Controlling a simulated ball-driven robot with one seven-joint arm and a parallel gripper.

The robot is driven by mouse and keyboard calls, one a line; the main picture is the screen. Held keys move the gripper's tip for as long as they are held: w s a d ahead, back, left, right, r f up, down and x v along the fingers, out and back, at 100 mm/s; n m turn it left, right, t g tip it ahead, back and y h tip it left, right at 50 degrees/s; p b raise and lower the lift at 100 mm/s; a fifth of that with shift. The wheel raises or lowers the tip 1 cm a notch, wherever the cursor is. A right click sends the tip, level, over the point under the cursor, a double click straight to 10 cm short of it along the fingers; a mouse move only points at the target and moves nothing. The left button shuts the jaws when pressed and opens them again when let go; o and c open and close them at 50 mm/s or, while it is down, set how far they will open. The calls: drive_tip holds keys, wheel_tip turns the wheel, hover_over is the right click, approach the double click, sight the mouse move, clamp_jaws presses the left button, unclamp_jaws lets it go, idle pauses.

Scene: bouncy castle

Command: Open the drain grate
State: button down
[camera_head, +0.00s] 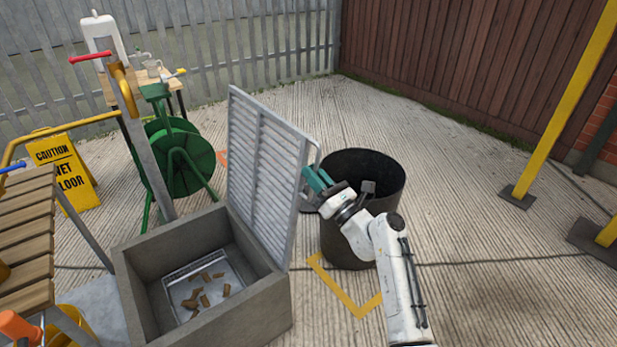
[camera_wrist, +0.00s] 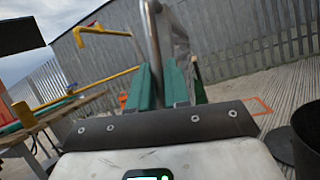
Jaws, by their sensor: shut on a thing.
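The drain grate (camera_head: 265,175) is a grey slatted panel. It stands raised, close to upright, along the right side of the open concrete drain box (camera_head: 265,305). A bent metal handle (camera_head: 308,162) shows at its right edge; in the wrist view a shiny metal bar (camera_wrist: 153,35) rises between my fingers. My gripper (camera_head: 314,180) is at this handle on the grate's right side, its green fingers shut on it; they also show in the wrist view (camera_wrist: 160,78). The exact finger contact is partly hidden.
Inside the box lies a light tray (camera_head: 222,273) with several brown pieces. A black bin (camera_head: 345,240) stands close behind my arm. A green hose reel (camera_head: 185,160), a yellow caution sign (camera_head: 66,165) and a slatted wooden bench (camera_head: 28,240) are left. Open concrete (camera_head: 450,165) lies right.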

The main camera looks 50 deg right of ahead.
drive_tip(key=shift+a+f, duration=0.1)
drive_tip(key=shift+f, duration=0.05)
drive_tip(key=c, duration=1.2)
unclamp_jaws()
drive_tip(key=shift+w, duration=0.1)
drive_tip(key=shift+o, duration=0.2)
drive_tip(key=v, duration=1)
drive_tip(key=shift+s+f+b, duration=0.15)
drive_tip(key=shift+s+b, duration=0.15)
drive_tip(key=shift+s, duration=0.1)
